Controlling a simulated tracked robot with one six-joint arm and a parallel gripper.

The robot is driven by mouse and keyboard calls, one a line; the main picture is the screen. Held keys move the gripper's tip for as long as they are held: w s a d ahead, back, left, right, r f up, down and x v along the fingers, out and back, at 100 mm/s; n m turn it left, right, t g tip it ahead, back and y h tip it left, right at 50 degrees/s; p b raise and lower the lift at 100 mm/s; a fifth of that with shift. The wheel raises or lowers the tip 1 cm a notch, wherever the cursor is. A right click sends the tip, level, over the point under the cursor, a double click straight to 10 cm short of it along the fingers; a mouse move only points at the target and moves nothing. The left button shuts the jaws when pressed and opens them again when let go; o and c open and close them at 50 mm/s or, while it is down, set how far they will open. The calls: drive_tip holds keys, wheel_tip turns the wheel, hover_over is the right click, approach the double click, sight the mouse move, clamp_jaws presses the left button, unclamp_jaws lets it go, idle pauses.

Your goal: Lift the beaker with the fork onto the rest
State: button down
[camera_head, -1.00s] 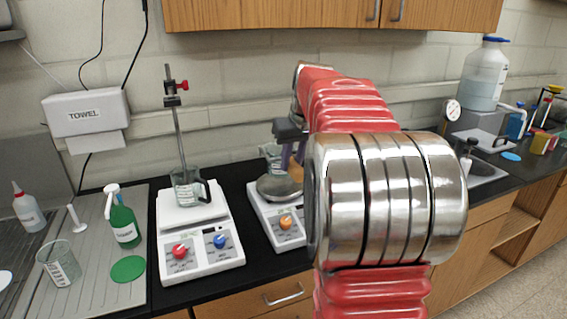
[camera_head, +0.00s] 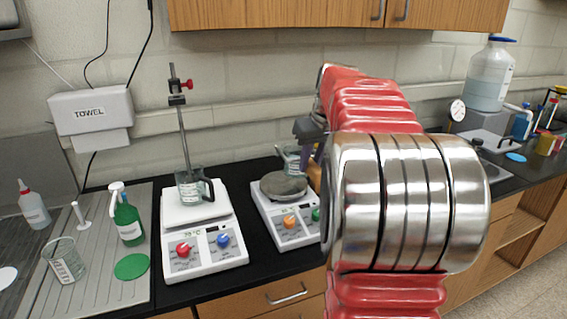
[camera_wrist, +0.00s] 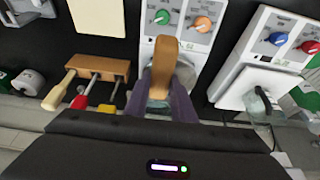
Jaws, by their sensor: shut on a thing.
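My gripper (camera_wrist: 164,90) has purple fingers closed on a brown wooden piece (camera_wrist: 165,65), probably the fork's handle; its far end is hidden. In the head view my gripper (camera_head: 311,150) is right of the right hotplate's round plate, mostly behind my arm. One glass beaker (camera_head: 191,186) with a black handle stands on the left hotplate. Another clear beaker (camera_head: 291,157) is behind the right hotplate, partly hidden. In the wrist view a glass edge (camera_wrist: 157,105) shows between the fingers; I cannot tell whether it touches the fork. I cannot make out which object is the rest.
The right hotplate (camera_head: 289,222) and left hotplate (camera_head: 205,245) stand on the black counter. A wooden rack (camera_wrist: 100,67) with several handled tools is beside the hotplate in the wrist view. A green bottle (camera_head: 127,221) and an empty beaker (camera_head: 63,261) are at left.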

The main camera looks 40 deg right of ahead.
drive_tip(key=s+d, duration=1.3)
drive_tip(key=s, duration=0.2)
drive_tip(key=shift+s+d, duration=0.3)
drive_tip(key=shift+s, duration=0.1)
idle(3.2)
drive_tip(key=shift+f, duration=0.1)
idle(0.7)
